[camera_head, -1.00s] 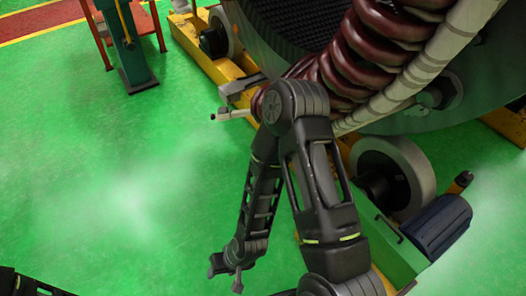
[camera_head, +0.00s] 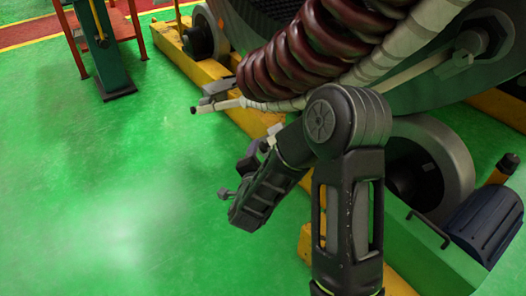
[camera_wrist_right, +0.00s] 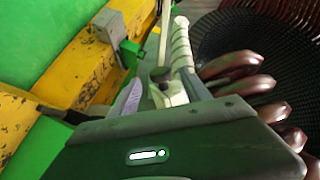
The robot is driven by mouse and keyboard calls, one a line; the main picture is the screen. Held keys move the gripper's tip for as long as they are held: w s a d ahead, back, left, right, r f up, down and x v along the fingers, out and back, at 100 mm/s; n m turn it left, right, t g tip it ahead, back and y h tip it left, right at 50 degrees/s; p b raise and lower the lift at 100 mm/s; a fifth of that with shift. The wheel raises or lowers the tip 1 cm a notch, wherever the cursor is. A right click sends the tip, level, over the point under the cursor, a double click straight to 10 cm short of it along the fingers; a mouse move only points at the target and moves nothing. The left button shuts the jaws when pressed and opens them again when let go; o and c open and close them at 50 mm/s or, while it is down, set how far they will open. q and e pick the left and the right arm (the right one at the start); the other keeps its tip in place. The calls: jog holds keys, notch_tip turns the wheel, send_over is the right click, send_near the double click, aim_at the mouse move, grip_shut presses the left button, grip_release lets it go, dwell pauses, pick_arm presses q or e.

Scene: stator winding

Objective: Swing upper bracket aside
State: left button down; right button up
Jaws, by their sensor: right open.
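A grey bracket-like piece (camera_head: 216,88) sticks out to the left at the end of the dark red coils, in the head view. Just below it a pale rod (camera_head: 222,105) with a black tip points left. Which piece is the upper bracket I cannot tell for sure. My right gripper (camera_head: 270,138) is small and partly hidden by my forearm, below and right of the rod, apart from it in the picture. In the right wrist view the gripper (camera_wrist_right: 160,92) is open. A dark knob and pale part (camera_wrist_right: 160,75) appear between its fingers; contact cannot be told. My left gripper is out of view.
Dark red coils (camera_head: 300,60) and white-wrapped leads (camera_head: 400,50) lie above my right arm. The yellow frame (camera_head: 180,62) and a large roller (camera_head: 440,165) stand close by. Open green floor (camera_head: 90,180) lies to the left.

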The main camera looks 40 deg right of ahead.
aim_at(264, 143)
jog(key=b+x, duration=0.2)
jog(key=x, duration=0.4)
jog(key=shift+w+d+f, duration=0.15)
jog(key=shift+w+d, duration=0.05)
jog(key=shift+d, duration=0.05)
jog(key=shift+w+d, duration=0.3)
jog(key=shift+w, duration=0.1)
grip_shut()
dwell(0.4)
dwell(0.9)
